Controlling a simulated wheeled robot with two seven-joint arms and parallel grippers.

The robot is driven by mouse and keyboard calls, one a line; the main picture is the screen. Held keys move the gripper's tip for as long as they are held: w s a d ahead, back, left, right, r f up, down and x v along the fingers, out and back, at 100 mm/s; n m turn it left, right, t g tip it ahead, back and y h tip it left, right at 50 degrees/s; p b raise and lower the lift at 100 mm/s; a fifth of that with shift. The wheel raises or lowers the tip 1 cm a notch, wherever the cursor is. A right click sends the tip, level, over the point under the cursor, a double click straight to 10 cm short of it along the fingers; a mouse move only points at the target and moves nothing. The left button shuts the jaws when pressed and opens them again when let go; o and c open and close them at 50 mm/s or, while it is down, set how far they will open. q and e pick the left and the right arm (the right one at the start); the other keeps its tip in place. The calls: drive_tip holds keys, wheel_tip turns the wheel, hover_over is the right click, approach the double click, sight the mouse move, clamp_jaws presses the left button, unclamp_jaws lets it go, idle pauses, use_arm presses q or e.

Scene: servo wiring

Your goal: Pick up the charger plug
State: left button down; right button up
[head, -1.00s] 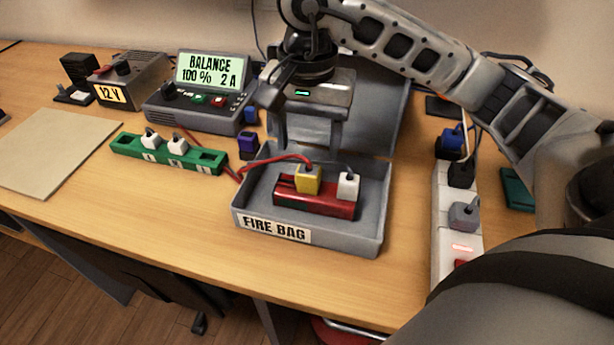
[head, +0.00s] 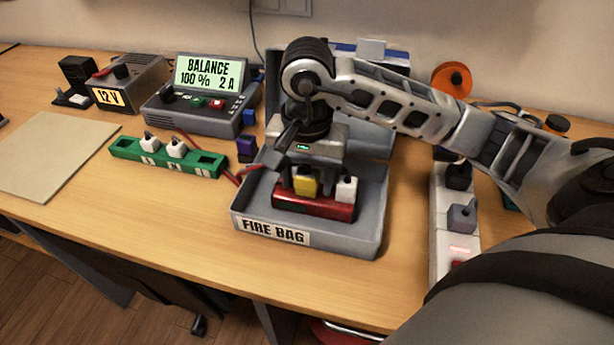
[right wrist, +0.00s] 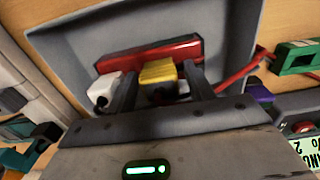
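A yellow plug (head: 305,187) with a red lead sits in the red battery pack (head: 313,210), beside a white plug (head: 346,189). The pack lies in the grey open case labelled FIRE BAG (head: 376,237). My right gripper (head: 309,172) is over the pack, pointing down. In the right wrist view its fingers (right wrist: 158,76) stand apart on either side of the yellow plug (right wrist: 157,71), with gaps visible. The white plug (right wrist: 104,88) is outside them. Nothing in view is marked as the charger plug. My left gripper is not in view.
A green strip (head: 188,164) with white plugs lies left of the case. A BALANCE charger (head: 200,103) and a 12 V supply (head: 130,84) stand behind. A white power strip (head: 442,230) with a grey plug (head: 461,217) is at the right. Bare wood lies in front.

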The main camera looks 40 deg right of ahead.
sight(307, 172)
drive_tip(key=c, duration=0.8)
drive_tip(key=shift+o, duration=0.2)
drive_tip(key=shift+r, duration=0.15)
drive_tip(key=shift+r, duration=0.25)
wheel_tip(307, 172, up, 2)
drive_tip(key=shift+r+b, duration=0.15)
drive_tip(key=shift+b, duration=0.4)
drive_tip(key=s+a+r, duration=0.5)
drive_tip(key=a+r, duration=0.5)
drive_tip(key=a, duration=0.3)
drive_tip(key=shift+s, duration=0.1)
